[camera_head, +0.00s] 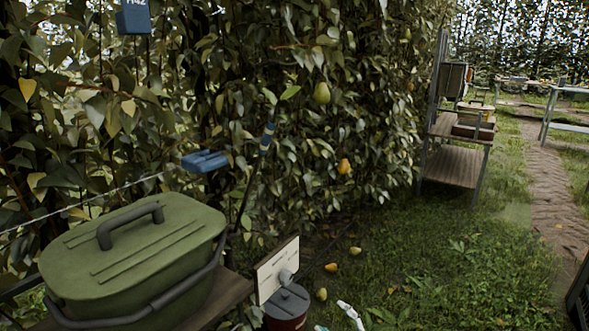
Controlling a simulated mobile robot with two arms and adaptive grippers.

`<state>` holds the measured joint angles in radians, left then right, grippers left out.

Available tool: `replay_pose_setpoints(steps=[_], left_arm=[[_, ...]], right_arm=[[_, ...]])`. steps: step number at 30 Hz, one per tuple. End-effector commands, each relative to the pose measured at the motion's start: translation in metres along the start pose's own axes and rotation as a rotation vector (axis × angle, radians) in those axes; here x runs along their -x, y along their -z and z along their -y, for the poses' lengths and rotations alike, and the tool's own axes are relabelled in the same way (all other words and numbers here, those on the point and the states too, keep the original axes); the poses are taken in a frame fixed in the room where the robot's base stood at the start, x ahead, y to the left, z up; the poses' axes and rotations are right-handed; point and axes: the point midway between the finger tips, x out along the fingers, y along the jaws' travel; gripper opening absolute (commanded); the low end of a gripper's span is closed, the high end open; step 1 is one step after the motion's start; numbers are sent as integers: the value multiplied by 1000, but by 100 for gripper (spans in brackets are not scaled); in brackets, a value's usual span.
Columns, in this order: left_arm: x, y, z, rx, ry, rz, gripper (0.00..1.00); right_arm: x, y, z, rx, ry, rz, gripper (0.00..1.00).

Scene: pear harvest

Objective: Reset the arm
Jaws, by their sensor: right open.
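My right gripper (336,319) shows only in part at the bottom edge of the head view, with pale fingertips apart and nothing seen between them. Most of the right arm is out of the frame. It is low in front of the hedge, just right of a dark red pot with a grey lid (287,304). My left gripper is not in view. A green pear (322,93) and an orange-yellow pear (344,166) hang in the leaves. Several fallen pears lie on the ground, one of them a yellow-green pear (321,294) near the pot.
A green lidded box (135,240) stands on a wooden bench at the left. A pale sign (277,268) stands behind the pot. A blue clamp-like piece (205,161) is by the hedge. A wooden shelf (455,165) stands farther back. Open grass (450,265) lies at the right.

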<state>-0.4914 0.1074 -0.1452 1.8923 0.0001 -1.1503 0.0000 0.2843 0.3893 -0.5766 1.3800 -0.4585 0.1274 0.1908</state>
Motion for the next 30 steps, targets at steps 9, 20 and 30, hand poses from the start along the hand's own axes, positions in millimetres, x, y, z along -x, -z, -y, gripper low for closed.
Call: replay_pose_setpoints(steps=[9,20,30], left_arm=[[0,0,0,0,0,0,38],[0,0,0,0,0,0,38],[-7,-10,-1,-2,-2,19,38]], right_arm=[[158,-107,125,-529,-38,775,62],[286,-116,207,-769,91,1187,62],[345,-110,245,-859,178,1356,62]])
